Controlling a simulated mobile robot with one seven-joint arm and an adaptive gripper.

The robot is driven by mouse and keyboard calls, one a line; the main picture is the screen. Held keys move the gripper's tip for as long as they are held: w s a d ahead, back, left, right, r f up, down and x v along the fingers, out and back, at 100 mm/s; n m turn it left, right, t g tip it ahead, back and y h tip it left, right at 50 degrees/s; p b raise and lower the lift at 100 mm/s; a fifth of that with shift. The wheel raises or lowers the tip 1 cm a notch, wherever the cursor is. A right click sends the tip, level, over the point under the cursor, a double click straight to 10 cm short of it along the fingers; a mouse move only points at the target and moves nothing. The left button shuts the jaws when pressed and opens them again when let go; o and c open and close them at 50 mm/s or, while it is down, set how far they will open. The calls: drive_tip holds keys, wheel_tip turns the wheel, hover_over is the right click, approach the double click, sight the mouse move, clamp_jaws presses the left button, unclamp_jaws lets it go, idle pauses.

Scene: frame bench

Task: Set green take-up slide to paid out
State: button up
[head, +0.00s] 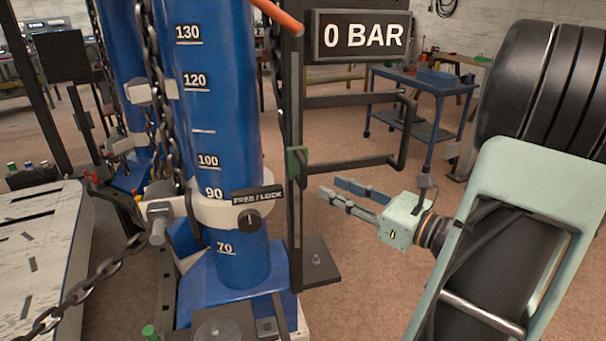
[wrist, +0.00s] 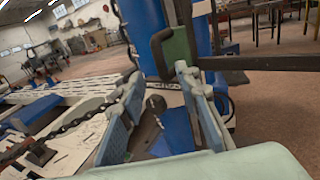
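The green take-up slide (head: 297,161) is a small green block on a dark upright rail beside the blue column, about mid-height on the part of the rail in view. In the wrist view a green block with a dark edge (wrist: 177,48) stands just beyond and above the fingertips, nearer the right finger. My gripper (head: 329,187) is open and empty, its blue-grey fingers pointing left toward the rail, a little right of and below the slide. The wrist view shows a clear gap between my fingertips (wrist: 158,78). No contact with the slide is evident.
A dark bar frame (head: 350,163) juts right from the rail above my fingers. The blue column (head: 225,100) carries a collar with a FREE/LOCK knob (head: 249,220). A chain (head: 85,285) hangs at left. A blue cart (head: 425,85) stands behind.

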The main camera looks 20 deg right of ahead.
sight(303, 185)
drive_tip(key=x, duration=0.9)
drive_tip(key=shift+w+a, duration=0.1)
drive_tip(key=shift+w, duration=0.15)
clamp_jaws()
